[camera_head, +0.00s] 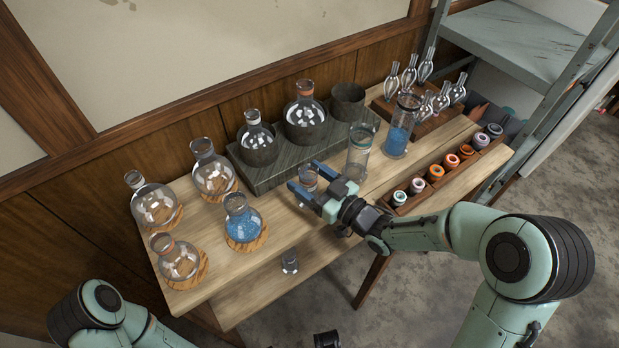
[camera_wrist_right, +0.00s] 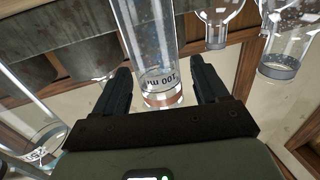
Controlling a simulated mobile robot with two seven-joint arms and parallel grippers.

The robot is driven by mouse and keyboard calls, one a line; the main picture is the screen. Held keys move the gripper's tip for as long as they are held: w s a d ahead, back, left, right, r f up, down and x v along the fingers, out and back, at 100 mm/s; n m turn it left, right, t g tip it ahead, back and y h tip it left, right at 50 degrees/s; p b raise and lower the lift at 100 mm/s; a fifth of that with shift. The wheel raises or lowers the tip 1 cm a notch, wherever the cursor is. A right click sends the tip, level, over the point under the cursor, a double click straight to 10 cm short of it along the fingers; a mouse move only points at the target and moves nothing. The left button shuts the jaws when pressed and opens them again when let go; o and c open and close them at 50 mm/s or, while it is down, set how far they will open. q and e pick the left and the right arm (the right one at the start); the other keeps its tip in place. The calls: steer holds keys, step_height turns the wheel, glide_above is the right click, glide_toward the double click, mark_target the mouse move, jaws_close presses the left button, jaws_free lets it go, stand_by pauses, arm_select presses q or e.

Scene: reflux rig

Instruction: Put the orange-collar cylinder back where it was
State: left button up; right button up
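A clear glass cylinder with an orange-brown collar (camera_head: 308,174) is on the table in front of the dark block, upright as far as I can see; its lower part is hidden by my gripper. In the right wrist view the cylinder (camera_wrist_right: 152,45) appears upside down, with a 100 ml mark beside its collar. My right gripper (camera_head: 305,181) is open, its blue-tipped fingers spread around the cylinder. A gap shows beside its wall in the right wrist view (camera_wrist_right: 163,75).
A green-collar cylinder (camera_head: 359,152) stands right of my gripper, and a blue-filled cylinder (camera_head: 398,138) beyond it. Behind is a dark block (camera_head: 272,174) with flasks. Several flasks on cork rings, including a blue-filled one (camera_head: 243,222), stand left. A small glass (camera_head: 290,263) is in front.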

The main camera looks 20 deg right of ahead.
steer(key=shift+r+p, duration=0.3)
steer(key=v, duration=1.2)
